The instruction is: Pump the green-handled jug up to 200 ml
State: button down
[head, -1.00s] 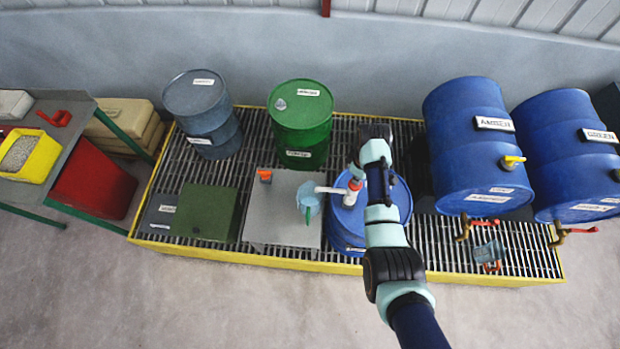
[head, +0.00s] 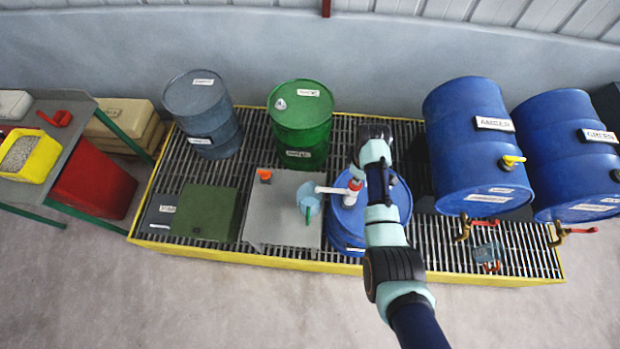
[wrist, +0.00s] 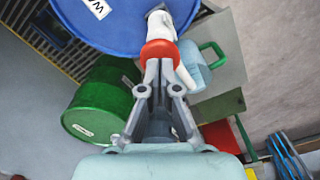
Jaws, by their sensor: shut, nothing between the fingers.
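The jug with the green handle (head: 308,205) stands on a grey plate under the white spout of a hand pump. In the wrist view the pale blue jug (wrist: 194,66) shows its green handle pointing away from the pump. The pump (head: 353,191), white with a red collar, stands on top of a blue drum (head: 346,222). My gripper (wrist: 160,68) is shut and empty, its fingertips at the red part of the pump (wrist: 158,50); I cannot tell if they touch. In the head view my arm partly covers the drum. The liquid level cannot be read.
The grey plate (head: 262,226) lies on a yellow-edged grating. A small orange-topped item (head: 265,175) sits behind the jug. A green drum (head: 301,125) stands behind. Blue drums (head: 474,150) with taps lie to the right, with another jug (head: 487,253) below.

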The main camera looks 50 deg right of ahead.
jog(key=shift+f+b, duration=1.4)
jog(key=shift+f, duration=0.75)
jog(key=shift+r, duration=0.15)
notch_tip(320, 180, up, 5)
jog(key=p, duration=0.5)
jog(key=shift+f+b, duration=2)
jog(key=shift+f, duration=0.7)
notch_tip(320, 180, up, 6)
jog(key=p, duration=0.5)
jog(key=shift+f, duration=0.35)
